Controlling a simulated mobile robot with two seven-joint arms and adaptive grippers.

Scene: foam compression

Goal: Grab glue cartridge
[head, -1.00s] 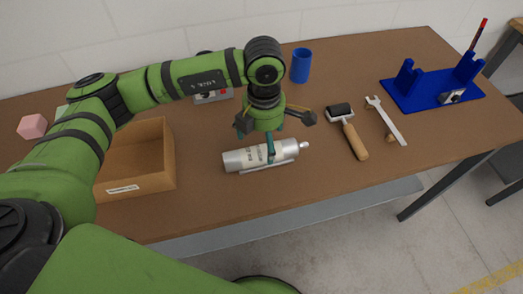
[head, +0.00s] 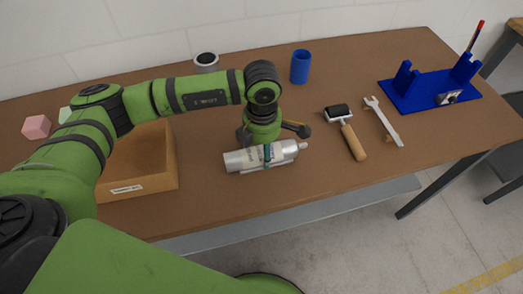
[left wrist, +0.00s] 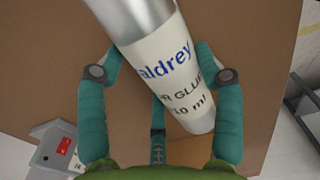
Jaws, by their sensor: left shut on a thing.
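The glue cartridge (head: 243,159) is a silver tube with a white printed label, lying on its side near the table's front edge. Its nozzle points right in the head view. My left gripper (head: 267,154) is above it, pointing down, with its teal fingers shut around the tube's middle. I cannot tell whether the tube is clear of the table. My right gripper is not in view.
A roller (head: 350,133) and a wrench (head: 384,120) lie to the right. A grey red-button device (left wrist: 58,148) shows in the left wrist view.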

